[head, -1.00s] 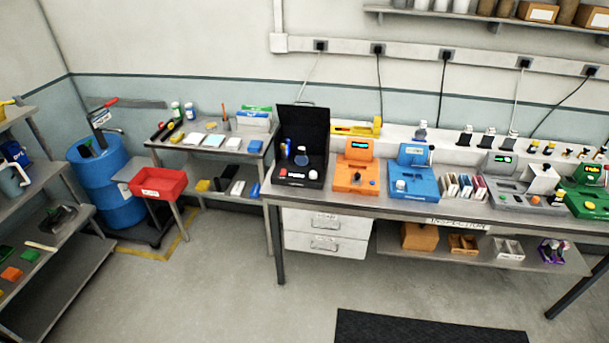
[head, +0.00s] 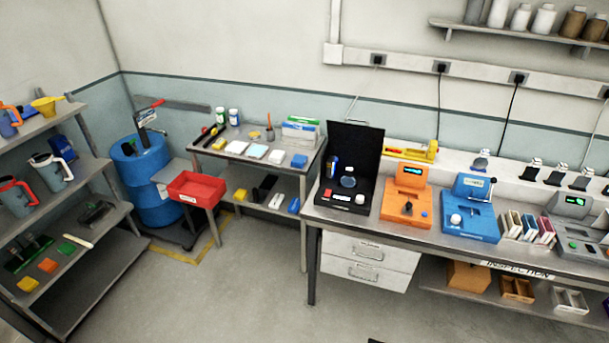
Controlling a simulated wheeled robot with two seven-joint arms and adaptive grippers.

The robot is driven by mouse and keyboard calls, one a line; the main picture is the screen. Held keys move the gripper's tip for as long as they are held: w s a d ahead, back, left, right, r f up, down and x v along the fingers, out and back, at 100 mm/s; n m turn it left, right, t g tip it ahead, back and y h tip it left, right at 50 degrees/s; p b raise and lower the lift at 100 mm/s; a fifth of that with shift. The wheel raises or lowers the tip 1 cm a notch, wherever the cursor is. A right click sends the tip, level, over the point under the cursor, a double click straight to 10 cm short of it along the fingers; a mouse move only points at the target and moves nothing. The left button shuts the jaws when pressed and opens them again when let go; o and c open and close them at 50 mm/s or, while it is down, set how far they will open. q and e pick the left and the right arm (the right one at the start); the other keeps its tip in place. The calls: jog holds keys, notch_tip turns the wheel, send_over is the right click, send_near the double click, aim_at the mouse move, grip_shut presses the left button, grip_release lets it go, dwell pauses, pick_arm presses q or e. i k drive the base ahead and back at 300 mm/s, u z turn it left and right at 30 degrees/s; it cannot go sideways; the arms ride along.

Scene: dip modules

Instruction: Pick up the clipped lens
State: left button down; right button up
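I cannot pick out the clipped lens for certain at this distance. A small round bluish piece (head: 348,181) sits in the open black case (head: 338,197) on the inspection bench. Another small lens-like piece (head: 481,162) stands on the ledge behind the blue device (head: 470,218). Several small dark stands with pale tops (head: 556,174) stand in a row farther right on that ledge. Neither of my grippers is in view.
The inspection bench (head: 400,231) also bears an orange device (head: 406,193) and coloured boxes (head: 526,227). A red bin (head: 194,187), a blue drum (head: 146,175) and a grey shelf unit (head: 100,275) stand left. The floor in front (head: 220,300) is clear.

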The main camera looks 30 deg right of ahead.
aim_at(348, 181)
jog(key=u, duration=0.15)
jog(key=i, duration=1.4)
jog(key=z, duration=0.85)
